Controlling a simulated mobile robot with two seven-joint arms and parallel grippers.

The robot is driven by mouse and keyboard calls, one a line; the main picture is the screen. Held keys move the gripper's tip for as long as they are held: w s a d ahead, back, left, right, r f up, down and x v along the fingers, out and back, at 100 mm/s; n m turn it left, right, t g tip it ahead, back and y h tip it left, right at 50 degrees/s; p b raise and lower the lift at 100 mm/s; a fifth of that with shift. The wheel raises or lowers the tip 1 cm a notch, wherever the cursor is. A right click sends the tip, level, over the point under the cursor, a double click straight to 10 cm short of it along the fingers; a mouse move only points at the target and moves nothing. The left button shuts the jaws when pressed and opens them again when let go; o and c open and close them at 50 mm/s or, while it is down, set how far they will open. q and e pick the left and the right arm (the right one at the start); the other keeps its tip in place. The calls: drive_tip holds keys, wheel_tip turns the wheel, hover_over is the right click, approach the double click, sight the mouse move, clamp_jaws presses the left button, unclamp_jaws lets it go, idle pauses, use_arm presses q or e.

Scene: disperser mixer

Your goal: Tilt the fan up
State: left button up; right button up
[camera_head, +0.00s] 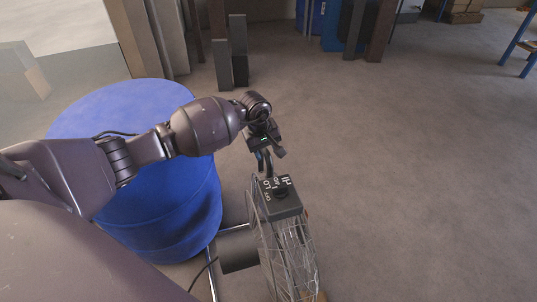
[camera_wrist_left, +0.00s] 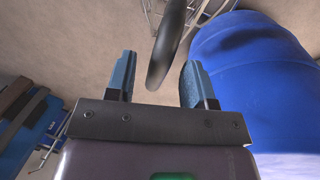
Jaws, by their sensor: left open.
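The fan (camera_head: 290,250) stands at the bottom centre of the head view, its wire cage seen from above and cut off by the lower edge. A dark control box (camera_head: 284,204) marked HI, LO and OFF sits on top of it. My left gripper (camera_head: 264,160) is just above and behind this box, pointing down at the fan's top. In the left wrist view my left gripper (camera_wrist_left: 157,76) is open, with two blue fingers. A dark curved bar, apparently the fan's handle (camera_wrist_left: 168,45), reaches between the fingers, with visible gaps on both sides. My right gripper is not in view.
A large blue barrel (camera_head: 170,205) stands left of the fan, under my left arm; it also shows in the left wrist view (camera_wrist_left: 250,70). Dark posts (camera_head: 232,50) stand at the back. The floor (camera_head: 420,180) to the right is clear.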

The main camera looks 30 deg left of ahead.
use_arm(q)
drive_tip(key=shift+w+d+f, duration=0.15)
drive_tip(key=shift+f, duration=0.9)
drive_tip(key=shift+c, duration=0.4)
clamp_jaws()
